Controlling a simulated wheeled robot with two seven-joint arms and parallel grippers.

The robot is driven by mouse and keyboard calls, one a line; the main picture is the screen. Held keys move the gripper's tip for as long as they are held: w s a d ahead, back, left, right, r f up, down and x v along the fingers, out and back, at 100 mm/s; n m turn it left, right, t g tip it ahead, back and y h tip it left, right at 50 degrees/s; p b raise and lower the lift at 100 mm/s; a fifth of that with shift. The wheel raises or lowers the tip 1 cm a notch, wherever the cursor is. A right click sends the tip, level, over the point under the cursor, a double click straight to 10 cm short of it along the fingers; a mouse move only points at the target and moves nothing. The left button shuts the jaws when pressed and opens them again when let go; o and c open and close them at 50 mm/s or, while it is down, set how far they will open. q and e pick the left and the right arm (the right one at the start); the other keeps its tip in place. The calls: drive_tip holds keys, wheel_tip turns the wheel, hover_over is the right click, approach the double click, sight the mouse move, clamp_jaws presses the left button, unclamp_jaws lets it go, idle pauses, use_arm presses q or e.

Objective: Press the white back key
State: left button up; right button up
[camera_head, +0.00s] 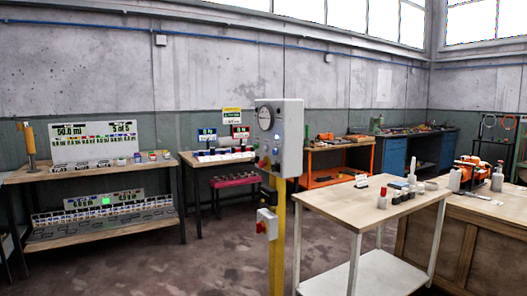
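I cannot single out the white back key at this size. A panel (95,143) with a lit display and rows of small coloured keys stands on the wooden bench at the left. A lower unit (104,215) with a lit green square and rows of small pale keys sits on the shelf below. A grey box (291,140) with a round dial and small coloured buttons is on a yellow post (278,240) in the middle. Neither of my grippers is in view.
A wooden-topped cart (345,205) with bottles and small dark jars stands at front right, beside a wooden cabinet (480,250). A table with two small displays (208,135) is behind the post. The floor (205,260) left of the post is clear.

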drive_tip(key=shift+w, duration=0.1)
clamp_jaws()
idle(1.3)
